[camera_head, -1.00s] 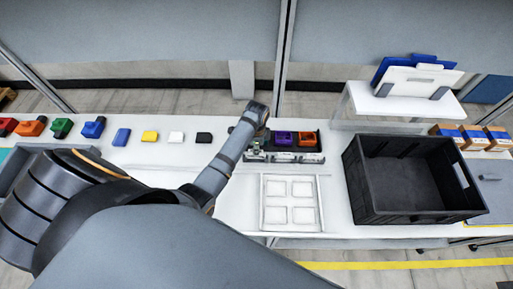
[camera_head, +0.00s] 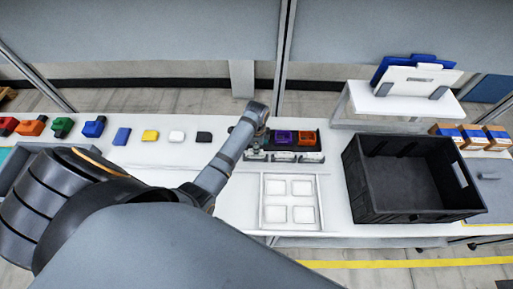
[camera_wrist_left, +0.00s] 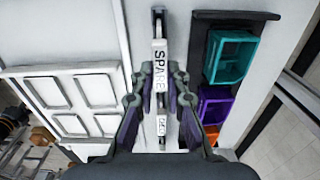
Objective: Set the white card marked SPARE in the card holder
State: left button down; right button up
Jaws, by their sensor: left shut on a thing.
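The white card marked SPARE (camera_wrist_left: 159,67) is between the fingers of my left gripper (camera_wrist_left: 157,80), which is shut on it. The card is over the card holder (camera_wrist_left: 158,18), a narrow strip beside the dark tray; I cannot tell whether it is fully seated. Another white card (camera_wrist_left: 162,127) stands in line behind it. In the head view my left gripper (camera_head: 247,143) is mostly hidden by its own arm, at the left end of the row of white cards (camera_head: 284,157). My right gripper is not in view.
The dark tray (camera_wrist_left: 200,48) holds teal, purple and orange bins. A white tray with square pockets (camera_head: 290,228) lies in front, and a large black crate (camera_head: 362,190) stands to the right. Several coloured blocks line the table to the left.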

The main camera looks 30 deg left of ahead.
pick_arm(q)
jog(key=shift+f, duration=0.7)
dwell(0.3)
jog(key=c, duration=1.3)
grip_release()
jog(key=shift+o, duration=0.2)
notch_tip(320, 180, up, 12)
jog(key=shift+s+f, duration=0.1)
jog(key=shift+s, duration=0.1)
